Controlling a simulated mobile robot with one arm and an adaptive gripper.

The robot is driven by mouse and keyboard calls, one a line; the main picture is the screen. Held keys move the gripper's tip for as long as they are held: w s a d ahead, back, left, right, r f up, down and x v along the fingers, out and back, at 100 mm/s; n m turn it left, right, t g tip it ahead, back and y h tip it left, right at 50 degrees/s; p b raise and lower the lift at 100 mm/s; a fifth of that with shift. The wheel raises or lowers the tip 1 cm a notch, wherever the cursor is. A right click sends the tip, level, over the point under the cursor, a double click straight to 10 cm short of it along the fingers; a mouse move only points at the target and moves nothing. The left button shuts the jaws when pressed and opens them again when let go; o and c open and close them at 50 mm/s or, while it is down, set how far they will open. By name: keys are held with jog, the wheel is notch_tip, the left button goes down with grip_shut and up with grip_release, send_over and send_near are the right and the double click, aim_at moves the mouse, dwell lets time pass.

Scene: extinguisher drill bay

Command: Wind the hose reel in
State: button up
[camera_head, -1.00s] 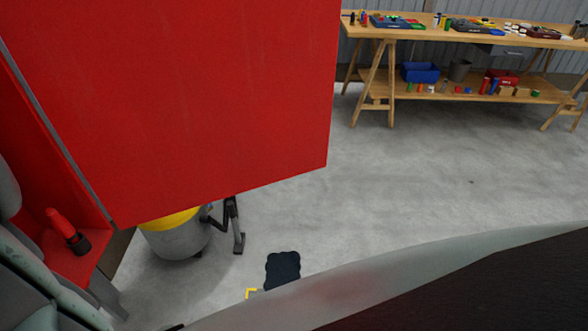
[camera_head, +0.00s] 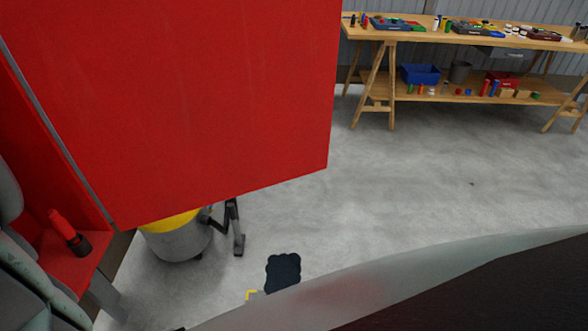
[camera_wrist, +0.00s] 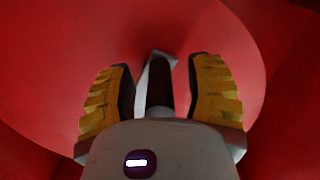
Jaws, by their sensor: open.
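In the wrist view, a large red round disc (camera_wrist: 60,70), which looks like the side of the hose reel, fills most of the picture. A dark handle (camera_wrist: 160,88) with a grey crank bar stands in front of it. My gripper (camera_wrist: 160,78) has its yellow ridged fingers apart, one on each side of the handle. Gaps show between the fingers and the handle. In the head view, my gripper and the reel do not show; a big red panel (camera_head: 180,90) covers much of the left. A red piece with a black end (camera_head: 62,225) sits on a red ledge.
A dark mat (camera_head: 283,272) lies on the concrete floor. A wooden workbench (camera_head: 395,85) with tools and boxes stands at the back right. The floor between is clear.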

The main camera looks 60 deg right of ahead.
jog(key=shift+d, duration=0.1)
grip_shut()
jog(key=shift+f, duration=0.1)
dwell(0.4)
jog(key=w+d+r+n+b, duration=0.4)
jog(key=w+d+n+b, duration=0.5)
jog(key=d+n, duration=0.6)
jog(key=shift+w+d, duration=0.4)
jog(key=shift+w, duration=0.4)
jog(key=shift+r, duration=0.15)
